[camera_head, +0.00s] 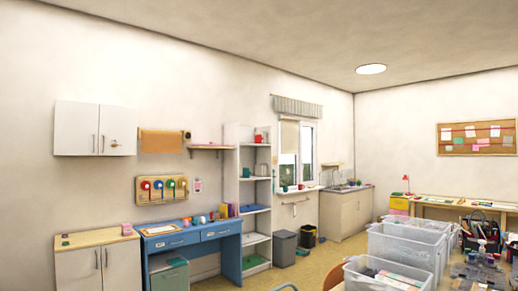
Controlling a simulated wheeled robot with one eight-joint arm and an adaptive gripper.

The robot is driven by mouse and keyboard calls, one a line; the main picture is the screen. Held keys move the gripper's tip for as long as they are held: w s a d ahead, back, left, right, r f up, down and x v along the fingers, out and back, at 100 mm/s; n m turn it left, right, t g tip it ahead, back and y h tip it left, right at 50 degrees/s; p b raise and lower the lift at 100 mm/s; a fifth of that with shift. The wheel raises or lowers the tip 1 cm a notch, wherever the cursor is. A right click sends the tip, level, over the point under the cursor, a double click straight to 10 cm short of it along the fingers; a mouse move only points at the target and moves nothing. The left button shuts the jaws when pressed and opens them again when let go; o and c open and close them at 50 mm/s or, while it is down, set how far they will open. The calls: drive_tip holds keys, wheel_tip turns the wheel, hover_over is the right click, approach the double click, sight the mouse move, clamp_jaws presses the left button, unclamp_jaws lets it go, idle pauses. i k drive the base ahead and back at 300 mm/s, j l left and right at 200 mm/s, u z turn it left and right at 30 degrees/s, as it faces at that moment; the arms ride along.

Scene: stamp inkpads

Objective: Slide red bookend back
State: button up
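I cannot make out a red bookend for certain. A small group of upright books (227,210), yellow and purple, stands at the right end of the blue desk (186,240), against the white shelf unit. A small red object (258,138) shows at the top of the white shelf unit (246,160), too small to identify. My gripper is not in view.
A white cabinet (97,267) stands left of the desk. A grey bin (285,248) stands on the floor right of the shelves. Clear plastic crates (408,241) fill the right foreground. Some open floor shows between the bin and the crates.

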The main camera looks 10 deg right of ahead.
sight(258, 138)
drive_tip(key=i+j+u, duration=0.35)
drive_tip(key=i+u, duration=0.3)
drive_tip(key=i, duration=0.3)
drive_tip(key=i+j+u, duration=0.1)
drive_tip(key=i+u, duration=0.2)
drive_tip(key=i, duration=1.8)
drive_tip(key=i+l+z, duration=0.2)
drive_tip(key=i+z, duration=0.7)
drive_tip(key=i+j+z, duration=0.2)
drive_tip(key=i+z, duration=0.25)
drive_tip(key=i+j+z, duration=0.45)
drive_tip(key=i+l+z, duration=0.35)
drive_tip(key=i, duration=0.35)
drive_tip(key=i+z, duration=0.35)
drive_tip(key=i, duration=0.4)
drive_tip(key=i+z, duration=0.4)
drive_tip(key=i, duration=0.35)
